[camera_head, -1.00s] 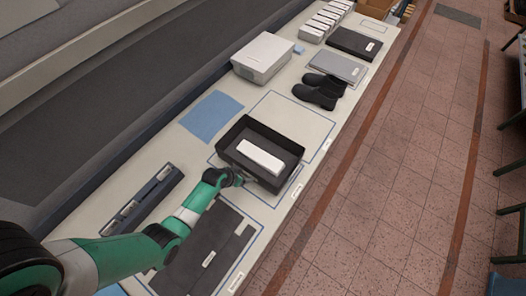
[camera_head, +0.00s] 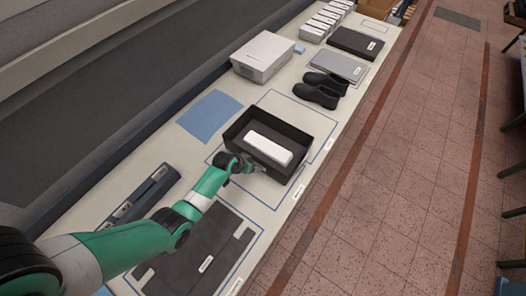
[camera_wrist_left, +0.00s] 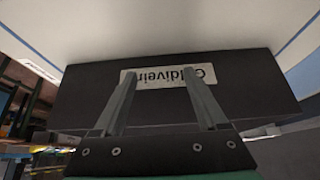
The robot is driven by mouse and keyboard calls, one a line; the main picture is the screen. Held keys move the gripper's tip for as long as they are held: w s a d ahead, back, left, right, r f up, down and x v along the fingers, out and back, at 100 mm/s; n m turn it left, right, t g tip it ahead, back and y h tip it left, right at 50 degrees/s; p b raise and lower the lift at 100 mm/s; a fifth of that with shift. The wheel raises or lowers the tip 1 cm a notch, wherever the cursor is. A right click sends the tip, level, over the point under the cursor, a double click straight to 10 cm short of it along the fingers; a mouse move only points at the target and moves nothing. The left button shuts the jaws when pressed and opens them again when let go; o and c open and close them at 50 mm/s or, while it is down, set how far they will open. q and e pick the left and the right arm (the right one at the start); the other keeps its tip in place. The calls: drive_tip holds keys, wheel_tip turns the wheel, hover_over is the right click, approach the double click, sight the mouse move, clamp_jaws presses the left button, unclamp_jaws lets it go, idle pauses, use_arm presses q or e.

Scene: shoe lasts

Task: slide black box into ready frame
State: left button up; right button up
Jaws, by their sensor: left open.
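The open black box (camera_head: 236,128) sits on the pale table with a white block (camera_head: 268,147) inside it. It partly overlaps the near part of a large blue-outlined frame (camera_head: 316,112), whose far part is bare. My left gripper (camera_head: 257,167) is at the box's near side, low by the table. In the left wrist view, the open left gripper (camera_wrist_left: 160,78) has its two fingers against or very close to the dark box wall (camera_wrist_left: 245,85), over a white label; contact is hard to tell. My right gripper is not in view.
A smaller blue-outlined area (camera_head: 262,195) lies bare on the near side of the box. A blue sheet (camera_head: 208,115) lies left, and a dark flat panel (camera_head: 205,250) lies nearer.

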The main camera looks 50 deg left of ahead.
use_arm(q)
drive_tip(key=shift+w+a+b, duration=0.4)
drive_tip(key=shift+w+b, duration=0.6)
drive_tip(key=shift+w, duration=0.3)
drive_tip(key=shift+w+a+b, duration=0.45)
drive_tip(key=shift+w+b, duration=0.5)
drive_tip(key=shift+w, duration=0.4)
drive_tip(key=shift+w+a+b, duration=0.4)
drive_tip(key=shift+w+b, duration=0.6)
drive_tip(key=shift+w, duration=0.3)
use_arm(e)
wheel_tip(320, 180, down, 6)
use_arm(q)
drive_tip(key=shift+w, duration=0.1)
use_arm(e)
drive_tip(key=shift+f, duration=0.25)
